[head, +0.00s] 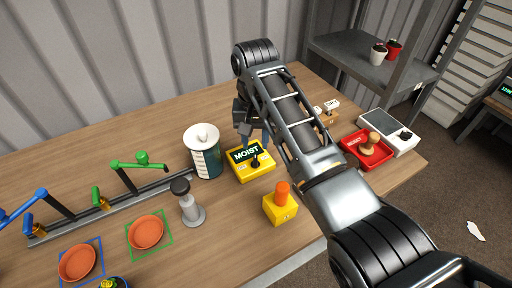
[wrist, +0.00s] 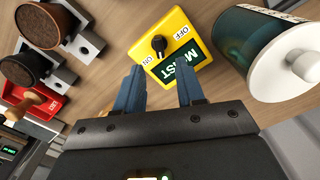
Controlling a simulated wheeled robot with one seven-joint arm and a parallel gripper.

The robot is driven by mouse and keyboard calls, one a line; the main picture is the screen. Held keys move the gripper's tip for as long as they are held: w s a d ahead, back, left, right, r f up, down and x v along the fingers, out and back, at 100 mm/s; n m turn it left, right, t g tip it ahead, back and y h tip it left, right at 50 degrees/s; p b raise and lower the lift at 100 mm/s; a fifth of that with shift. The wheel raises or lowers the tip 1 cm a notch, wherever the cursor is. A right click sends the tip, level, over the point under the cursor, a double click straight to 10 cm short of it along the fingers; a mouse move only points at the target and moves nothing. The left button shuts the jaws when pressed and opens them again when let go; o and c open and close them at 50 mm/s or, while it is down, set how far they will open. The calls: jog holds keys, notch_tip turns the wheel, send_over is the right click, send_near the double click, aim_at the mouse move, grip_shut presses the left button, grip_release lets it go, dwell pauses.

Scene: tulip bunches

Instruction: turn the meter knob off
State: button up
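The yellow meter (head: 250,170) sits on the table with its dark display reading MOIST. It also shows in the wrist view (wrist: 200,52), upside down, with ON and OFF labels on either side of its black knob (wrist: 158,43). The knob is also visible in the head view (head: 255,162). I cannot tell for sure which label the knob points to. My gripper (wrist: 160,72) is open and empty, its two blue-grey fingertips apart near the meter's display edge, with the knob beyond the gap between them. In the head view the fingers are partly hidden behind my arm.
A white-lidded teal canister (head: 203,152) stands close left of the meter. A yellow block with an orange knob (head: 281,203) is in front. A red tray with a stamp (head: 364,152) lies right. A grey-black tamper-like object (head: 188,203) stands front left.

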aim_at(255, 158)
jog(key=shift+f, duration=3.15)
grip_shut()
